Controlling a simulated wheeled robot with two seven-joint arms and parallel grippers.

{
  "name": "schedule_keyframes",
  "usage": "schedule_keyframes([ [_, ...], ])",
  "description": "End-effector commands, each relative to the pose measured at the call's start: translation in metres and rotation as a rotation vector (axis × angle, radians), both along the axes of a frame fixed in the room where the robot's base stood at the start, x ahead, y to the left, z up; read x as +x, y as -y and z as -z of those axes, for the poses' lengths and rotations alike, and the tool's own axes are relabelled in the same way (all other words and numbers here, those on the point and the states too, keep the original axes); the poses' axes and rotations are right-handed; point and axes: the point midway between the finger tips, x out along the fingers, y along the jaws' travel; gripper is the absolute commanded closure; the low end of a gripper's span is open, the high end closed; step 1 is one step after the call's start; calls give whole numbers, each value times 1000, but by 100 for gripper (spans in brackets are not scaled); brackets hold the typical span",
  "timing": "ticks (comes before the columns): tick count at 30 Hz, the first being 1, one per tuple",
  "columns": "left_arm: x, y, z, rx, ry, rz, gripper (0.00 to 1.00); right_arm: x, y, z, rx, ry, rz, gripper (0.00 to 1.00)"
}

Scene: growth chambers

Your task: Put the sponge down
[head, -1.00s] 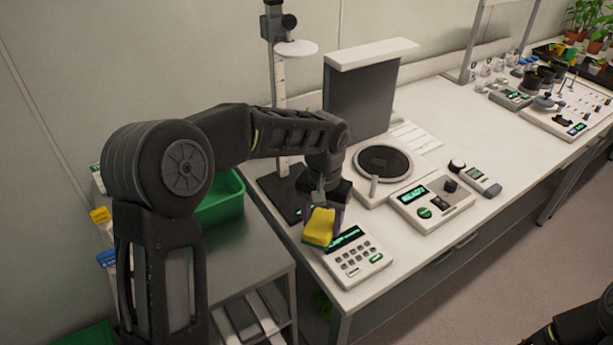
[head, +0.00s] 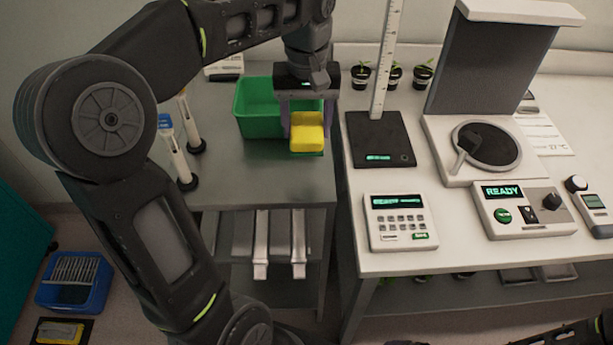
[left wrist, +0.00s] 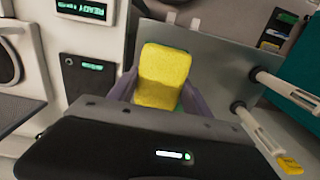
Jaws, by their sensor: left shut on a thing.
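The yellow sponge (head: 307,133) is held between the fingers of my left gripper (head: 307,128), which points down. A green layer shows along its lower edge. In the head view it is in front of the green bin (head: 258,112), over the grey side table (head: 262,180). I cannot tell whether the sponge touches the table. In the left wrist view the sponge (left wrist: 164,78) sits between the purple fingers, with the grey table top behind it. My right gripper is not in view; only a dark bit of an arm shows at the lower right.
Two white upright pens (head: 176,155) stand at the table's left. To the right, the white bench holds a black-based ruler stand (head: 380,140), a keypad device (head: 400,221) and a READY device (head: 525,210). A blue basket (head: 75,282) is on the floor. The table's front middle is clear.

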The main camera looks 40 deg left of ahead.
Motion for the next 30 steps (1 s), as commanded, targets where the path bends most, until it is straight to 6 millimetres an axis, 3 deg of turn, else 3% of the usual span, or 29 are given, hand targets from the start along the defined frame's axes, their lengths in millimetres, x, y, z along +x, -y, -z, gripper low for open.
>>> schedule_keyframes([
  [13, -1, 0, 3, 0, 0, -22, 87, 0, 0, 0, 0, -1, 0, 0],
  [24, -2, 0, 59, 0, -1, -21, 87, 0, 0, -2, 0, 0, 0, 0],
  [30, -1, 0, 63, 1, 2, -21, 87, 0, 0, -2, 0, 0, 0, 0],
])
